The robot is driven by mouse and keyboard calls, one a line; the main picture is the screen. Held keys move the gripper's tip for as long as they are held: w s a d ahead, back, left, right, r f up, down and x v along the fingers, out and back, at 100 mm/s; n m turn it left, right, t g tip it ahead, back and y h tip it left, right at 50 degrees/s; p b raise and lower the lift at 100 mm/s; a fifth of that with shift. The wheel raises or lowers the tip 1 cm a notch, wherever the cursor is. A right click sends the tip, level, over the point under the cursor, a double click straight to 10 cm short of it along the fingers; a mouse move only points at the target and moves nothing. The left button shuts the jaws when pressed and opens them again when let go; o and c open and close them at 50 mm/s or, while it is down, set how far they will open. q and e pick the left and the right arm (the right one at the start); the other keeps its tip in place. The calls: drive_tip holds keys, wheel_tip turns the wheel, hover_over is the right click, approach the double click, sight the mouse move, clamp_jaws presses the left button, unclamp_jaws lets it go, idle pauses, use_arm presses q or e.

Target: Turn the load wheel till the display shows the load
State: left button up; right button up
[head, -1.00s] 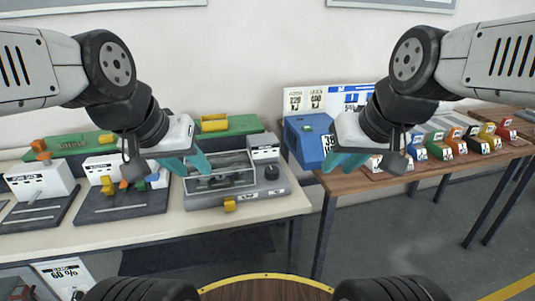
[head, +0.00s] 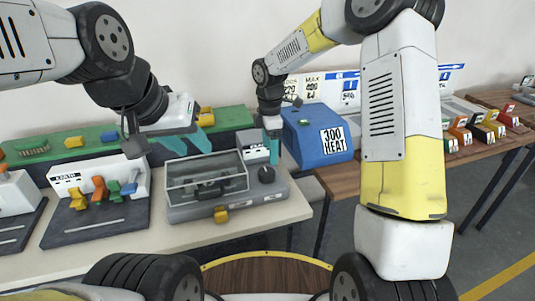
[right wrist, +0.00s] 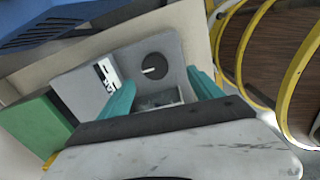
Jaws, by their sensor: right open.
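The load wheel is a dark round knob (head: 267,174) on the right end of a grey machine (head: 190,212) with a clear-sided chamber. In the right wrist view the knob (right wrist: 154,65) shows a pale line across its face. A small grey display box (head: 256,140) stands behind the knob; its white panel (right wrist: 108,74) is too small to read. My right gripper (head: 272,150) points down just above and behind the knob. In the right wrist view its open teal fingers (right wrist: 163,88) are apart and empty, with the knob beyond them. My left gripper (head: 176,142) is open and empty above the machine's left side.
A dark-based stand with coloured pieces (head: 98,215) is at left. A green strip (head: 110,140) lies behind.

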sight(266, 171)
drive_tip(key=shift+w+a+f+n, duration=0.25)
drive_tip(key=shift+w+f, duration=0.1)
drive_tip(key=shift+f, duration=0.2)
drive_tip(key=shift+w+a+f+n, duration=0.25)
drive_tip(key=shift+w+f, duration=0.1)
drive_tip(key=shift+f, duration=0.2)
wheel_tip(266, 171, down, 8)
drive_tip(key=shift+r, duration=0.1)
drive_tip(key=shift+c, duration=0.2)
drive_tip(key=c, duration=1.3)
